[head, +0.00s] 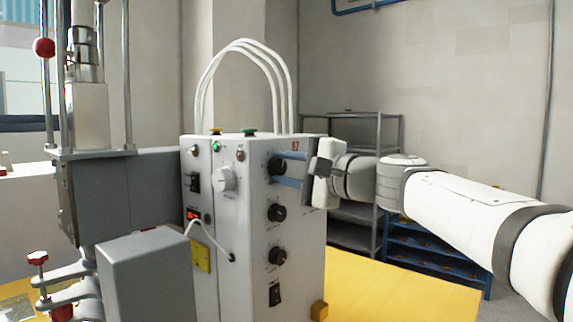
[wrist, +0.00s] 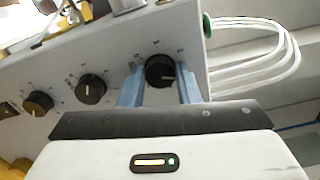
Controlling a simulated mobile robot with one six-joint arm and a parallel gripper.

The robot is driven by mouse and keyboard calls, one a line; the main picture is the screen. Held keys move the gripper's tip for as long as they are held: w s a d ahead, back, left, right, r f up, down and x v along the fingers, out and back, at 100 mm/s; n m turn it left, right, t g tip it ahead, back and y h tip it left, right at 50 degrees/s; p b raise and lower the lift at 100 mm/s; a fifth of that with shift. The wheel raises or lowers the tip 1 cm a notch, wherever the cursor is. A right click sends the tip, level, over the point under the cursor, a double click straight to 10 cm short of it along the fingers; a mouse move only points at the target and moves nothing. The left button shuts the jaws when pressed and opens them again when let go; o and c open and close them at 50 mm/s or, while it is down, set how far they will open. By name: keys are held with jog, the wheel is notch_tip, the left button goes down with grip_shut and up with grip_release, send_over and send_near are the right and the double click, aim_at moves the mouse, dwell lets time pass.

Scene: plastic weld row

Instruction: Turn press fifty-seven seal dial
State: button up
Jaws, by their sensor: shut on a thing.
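The press control box (head: 311,240) is pale grey, with a red number, seemingly 57, near the top of its right face. That face carries a column of three black dials. My gripper (head: 285,173) reaches in from the right, level with the top black dial (head: 276,165). In the wrist view its two blue fingers (wrist: 160,82) stand on either side of this dial (wrist: 160,71) and are shut on it. The dial's white pointer line shows between the fingers. The middle dial (head: 276,212) and lower dial (head: 277,256) are free. The lettering is too small to read.
A white knob (head: 223,179) and a black switch (head: 192,182) are on the box's other face. White cables (head: 243,48) arch above the box. The press column (head: 88,110) stands at left. A grey shelf (head: 352,115) and blue rack (head: 436,262) stand behind my arm.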

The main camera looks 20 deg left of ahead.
jog(key=m+p, duration=0.3)
jog(key=m, duration=0.3)
jog(key=shift+m, duration=0.3)
jog(key=m+p, duration=0.2)
jog(key=m, duration=0.1)
jog(key=shift+w, duration=0.1)
jog(key=shift+m+p, duration=0.75)
jog(key=shift+m, duration=0.45)
jog(key=shift+f, duration=0.1)
jog(key=o, duration=1)
jog(key=shift+c, duration=0.2)
jog(key=shift+d, duration=0.15)
